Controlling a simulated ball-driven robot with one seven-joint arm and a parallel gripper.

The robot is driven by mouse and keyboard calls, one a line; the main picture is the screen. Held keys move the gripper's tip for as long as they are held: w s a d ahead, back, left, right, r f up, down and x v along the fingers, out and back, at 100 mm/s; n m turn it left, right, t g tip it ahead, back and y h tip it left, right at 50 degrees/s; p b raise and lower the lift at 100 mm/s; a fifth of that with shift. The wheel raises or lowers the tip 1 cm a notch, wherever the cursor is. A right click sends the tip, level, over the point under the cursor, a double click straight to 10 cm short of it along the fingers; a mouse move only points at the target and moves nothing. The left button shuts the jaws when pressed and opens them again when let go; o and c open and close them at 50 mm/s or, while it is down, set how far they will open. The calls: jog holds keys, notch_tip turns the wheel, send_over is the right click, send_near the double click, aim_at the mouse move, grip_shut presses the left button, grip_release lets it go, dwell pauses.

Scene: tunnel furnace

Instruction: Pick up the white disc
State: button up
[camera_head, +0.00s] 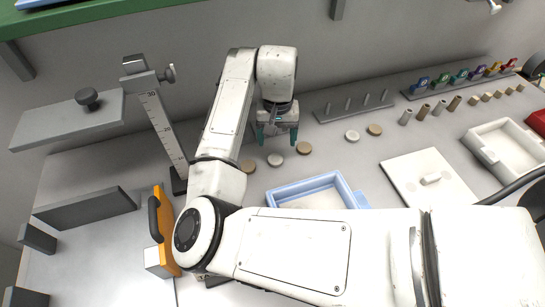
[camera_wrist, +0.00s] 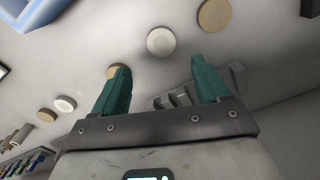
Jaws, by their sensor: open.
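A round white disc (camera_head: 275,160) lies flat on the grey table, just in front of my gripper (camera_head: 277,137). In the wrist view the white disc (camera_wrist: 161,41) shows just beyond the fingertips, between their lines. My gripper (camera_wrist: 159,64) has teal fingers spread wide, with nothing between them. It is pointed down and apart from the disc. A second whitish disc (camera_head: 352,135) lies further right and also shows in the wrist view (camera_wrist: 65,104).
Tan discs lie on both sides of the near white disc, at left (camera_head: 248,166) and right (camera_head: 304,148). Another tan disc (camera_head: 375,129) is further right. A grey pegged rack (camera_head: 353,107) stands behind. A blue tray (camera_head: 340,180) lies in front; a measuring stand (camera_head: 163,125) is left.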

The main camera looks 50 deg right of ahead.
aim_at(275, 157)
jog(key=shift+a+f+p, duration=0.15)
jog(key=shift+f+p, duration=0.15)
jog(key=shift+f, duration=1.35)
jog(key=shift+a+f+p, duration=0.15)
jog(key=shift+f+p, duration=0.15)
jog(key=shift+f, duration=1.35)
jog(key=shift+c, duration=0.4)
jog(key=c, duration=1)
jog(key=shift+c, duration=0.2)
jog(key=shift+r, duration=0.2)
